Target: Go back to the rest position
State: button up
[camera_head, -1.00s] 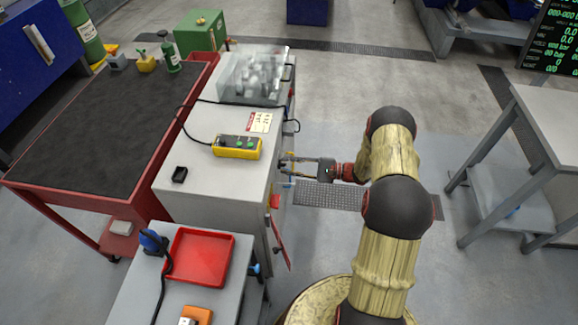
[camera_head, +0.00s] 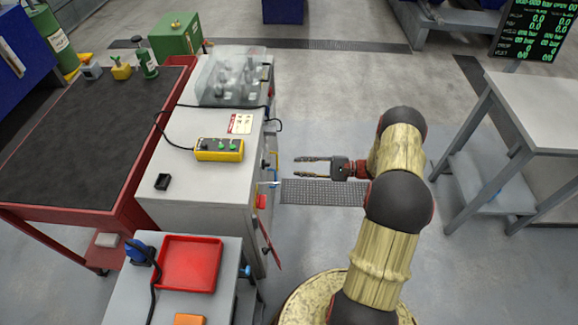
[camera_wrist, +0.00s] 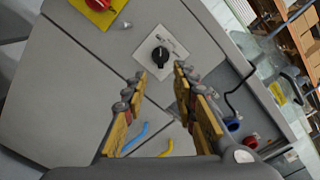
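My gripper (camera_head: 313,166) is open and empty in the head view. It points left toward the side of the grey cabinet (camera_head: 190,190), with a gap between its fingertips and the cabinet. In the wrist view my gripper (camera_wrist: 160,85) has its two fingers apart with nothing between them. Beyond the fingers is the cabinet face with a black rotary knob (camera_wrist: 160,55) on a pale plate.
A yellow control box (camera_head: 219,149) and a clear cover (camera_head: 235,78) sit on the cabinet. A red tray (camera_head: 190,264) stands on the small table in front. A grey table (camera_head: 540,105) stands at the right. Open floor lies behind my arm.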

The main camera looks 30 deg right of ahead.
jog(key=shift+s+d, duration=0.35)
jog(key=shift+d, duration=0.2)
jog(key=s+a+f+m+g, duration=0.1)
jog(key=s+a+f+g, duration=0.2)
jog(key=s+a+f, duration=0.15)
jog(key=s+a+r+n+g+h, duration=0.2)
jog(key=s+r+g+h, duration=0.1)
jog(key=s+g, duration=0.3)
jog(key=s+a+r+n+t+h, duration=0.1)
jog(key=s+a+r+n+h, duration=0.3)
jog(key=r, duration=0.8)
jog(key=s+a+r+n+t+h, duration=0.2)
jog(key=s+a+r+n+h, duration=0.2)
jog(key=r, duration=0.8)
jog(key=s+a+r+n+t+h, duration=0.1)
jog(key=s+a+r+n+h, duration=0.3)
jog(key=r, duration=0.8)
jog(key=s+a+n, duration=0.2)
jog(key=a, duration=0.1)
jog(key=shift+a+n+t, duration=0.3)
